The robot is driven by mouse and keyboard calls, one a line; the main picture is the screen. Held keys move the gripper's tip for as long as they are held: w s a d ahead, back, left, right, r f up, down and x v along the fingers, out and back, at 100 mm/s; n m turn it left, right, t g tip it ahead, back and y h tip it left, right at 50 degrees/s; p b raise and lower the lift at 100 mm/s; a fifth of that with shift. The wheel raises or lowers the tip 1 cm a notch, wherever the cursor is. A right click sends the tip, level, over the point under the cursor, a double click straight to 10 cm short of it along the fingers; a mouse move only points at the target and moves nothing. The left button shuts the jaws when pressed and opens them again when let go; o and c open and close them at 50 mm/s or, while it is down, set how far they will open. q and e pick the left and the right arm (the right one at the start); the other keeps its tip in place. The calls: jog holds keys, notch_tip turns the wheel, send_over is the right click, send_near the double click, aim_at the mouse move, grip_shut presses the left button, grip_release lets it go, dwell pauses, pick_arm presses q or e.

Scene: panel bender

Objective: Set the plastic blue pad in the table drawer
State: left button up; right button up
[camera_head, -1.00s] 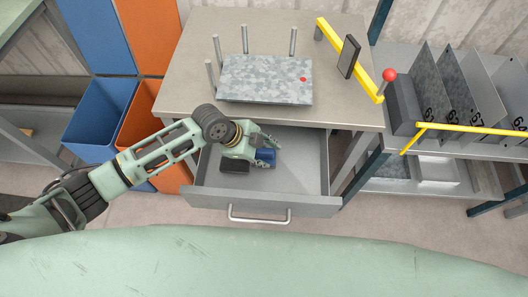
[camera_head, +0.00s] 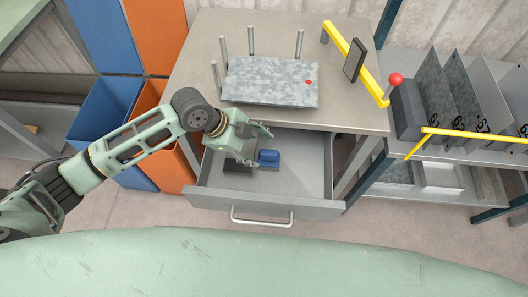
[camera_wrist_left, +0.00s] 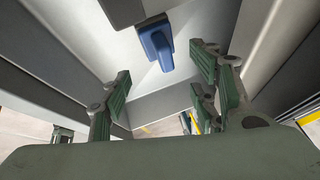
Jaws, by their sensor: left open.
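The blue plastic pad (camera_head: 268,159) lies on the floor of the open table drawer (camera_head: 300,180), toward its left side. In the left wrist view the pad (camera_wrist_left: 157,47) shows near the top, beyond the fingers and apart from them. My left gripper (camera_head: 262,147) is open and empty, above the drawer beside the pad. Its fingers (camera_wrist_left: 165,92) are spread in the left wrist view. My right gripper is not in view.
A dark block (camera_head: 237,166) lies in the drawer left of the pad. The table top (camera_head: 210,50) above the drawer holds a metal plate (camera_head: 270,82) among upright pins. A yellow bar (camera_head: 352,58) stands at its right. The drawer's right half is empty.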

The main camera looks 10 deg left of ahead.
pick_arm(q)
jog(key=shift+v, duration=2.3)
